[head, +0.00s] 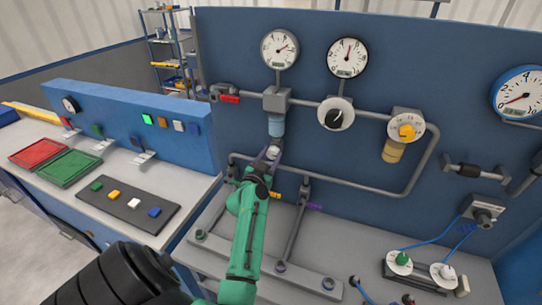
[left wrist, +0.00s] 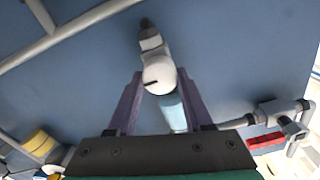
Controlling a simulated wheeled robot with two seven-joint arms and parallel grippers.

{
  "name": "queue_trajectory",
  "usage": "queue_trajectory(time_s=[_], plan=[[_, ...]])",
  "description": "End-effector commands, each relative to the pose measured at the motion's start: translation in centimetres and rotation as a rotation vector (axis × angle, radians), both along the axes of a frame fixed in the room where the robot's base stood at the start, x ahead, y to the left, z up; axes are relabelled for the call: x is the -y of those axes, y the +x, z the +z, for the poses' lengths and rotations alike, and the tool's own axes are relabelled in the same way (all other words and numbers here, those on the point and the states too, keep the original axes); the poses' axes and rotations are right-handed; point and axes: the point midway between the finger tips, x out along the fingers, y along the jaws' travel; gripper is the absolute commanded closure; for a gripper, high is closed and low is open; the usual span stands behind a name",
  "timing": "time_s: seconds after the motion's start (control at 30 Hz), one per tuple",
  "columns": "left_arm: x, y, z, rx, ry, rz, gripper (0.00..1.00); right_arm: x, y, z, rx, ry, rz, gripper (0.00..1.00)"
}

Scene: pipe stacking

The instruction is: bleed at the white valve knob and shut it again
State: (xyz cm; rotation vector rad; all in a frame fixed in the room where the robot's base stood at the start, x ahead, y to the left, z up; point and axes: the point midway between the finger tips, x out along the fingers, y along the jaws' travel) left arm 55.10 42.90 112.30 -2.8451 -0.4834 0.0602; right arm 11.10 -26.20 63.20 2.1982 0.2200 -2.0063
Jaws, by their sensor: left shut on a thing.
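The white valve knob (head: 273,150) sits below the light-blue bowl (head: 277,127) on the blue panel. My left gripper (head: 267,158) reaches up to it from below in the head view. In the left wrist view the round white knob (left wrist: 158,76) with a short dark mark line lies between the two purple fingers of the gripper (left wrist: 160,82), which are shut on it. The light-blue bowl (left wrist: 173,112) shows just behind the knob. In the head view the fingers and arm partly hide the knob. My right gripper is not in view.
Above the bowl is a grey block (head: 277,101) with a gauge (head: 279,49). A black-handled valve (head: 336,114) and a yellow knob (head: 406,132) sit on the pipe to the right. A lower pipe (head: 350,185) runs close by the gripper. A red-handled valve (head: 229,98) is at left.

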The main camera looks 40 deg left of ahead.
Motion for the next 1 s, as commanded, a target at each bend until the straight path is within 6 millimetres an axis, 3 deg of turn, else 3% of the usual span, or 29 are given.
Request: queue_trajectory(time_s=[0.37,1.0], plan=[[0.02,0.08,0.13,0.044,-0.115,-0.002,1.00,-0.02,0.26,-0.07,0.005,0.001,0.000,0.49],[-0.05,0.08,0.21,0.233,-0.656,-0.004,1.00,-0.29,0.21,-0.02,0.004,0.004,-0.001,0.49]])
